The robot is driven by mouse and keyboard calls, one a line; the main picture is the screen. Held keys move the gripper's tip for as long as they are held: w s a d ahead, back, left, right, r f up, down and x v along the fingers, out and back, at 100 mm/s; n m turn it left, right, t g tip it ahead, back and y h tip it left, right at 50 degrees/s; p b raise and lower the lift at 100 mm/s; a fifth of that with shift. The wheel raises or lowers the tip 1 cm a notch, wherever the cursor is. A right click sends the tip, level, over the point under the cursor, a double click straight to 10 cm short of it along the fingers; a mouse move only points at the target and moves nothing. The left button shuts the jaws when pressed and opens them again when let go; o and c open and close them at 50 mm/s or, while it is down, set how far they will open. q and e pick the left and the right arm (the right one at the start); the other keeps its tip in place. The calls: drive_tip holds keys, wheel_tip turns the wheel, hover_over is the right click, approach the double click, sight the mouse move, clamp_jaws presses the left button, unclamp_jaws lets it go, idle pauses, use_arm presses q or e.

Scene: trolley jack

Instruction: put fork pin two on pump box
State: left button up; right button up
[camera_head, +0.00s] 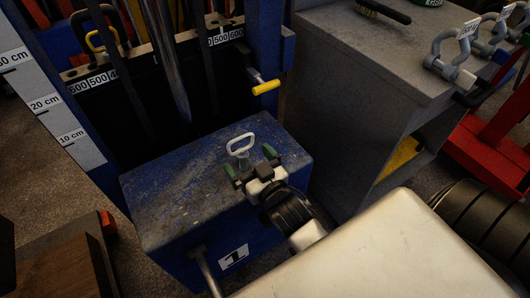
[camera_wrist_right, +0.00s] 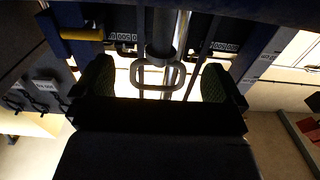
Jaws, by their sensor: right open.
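The blue pump box (camera_head: 175,195) stands in the middle of the head view, with a worn top and a label "1" on its front. A pale pin with a loop handle (camera_head: 240,145) is upright at the top of the box, beside my gripper; I cannot read a number on it, and its lower end is hidden. The loop also shows in the right wrist view (camera_wrist_right: 137,75), between the green finger pads. My right gripper (camera_head: 251,162) is open, with its fingers apart near the loop and not closed on it. My left gripper is not in view.
A pin with a yellow handle (camera_head: 266,87) sticks out of the blue upright (camera_head: 265,40) behind the box. A grey bench (camera_head: 350,50) with shackles (camera_head: 452,55) and a brush (camera_head: 383,10) stands at the right. A wooden block (camera_head: 65,270) is at lower left.

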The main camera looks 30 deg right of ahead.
drive_tip(key=s, duration=1)
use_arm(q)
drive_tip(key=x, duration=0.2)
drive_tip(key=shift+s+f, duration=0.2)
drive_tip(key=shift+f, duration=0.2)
use_arm(e)
drive_tip(key=s+f+g, duration=0.3)
drive_tip(key=f+g, duration=0.4)
drive_tip(key=f, duration=0.2)
drive_tip(key=s+f+n+g, duration=0.1)
drive_tip(key=s+f+g, duration=0.3)
drive_tip(key=f+g, duration=0.4)
drive_tip(key=shift+s+d+f+n, duration=0.25)
drive_tip(key=shift+d+f+n, duration=0.05)
drive_tip(key=shift+f, duration=0.5)
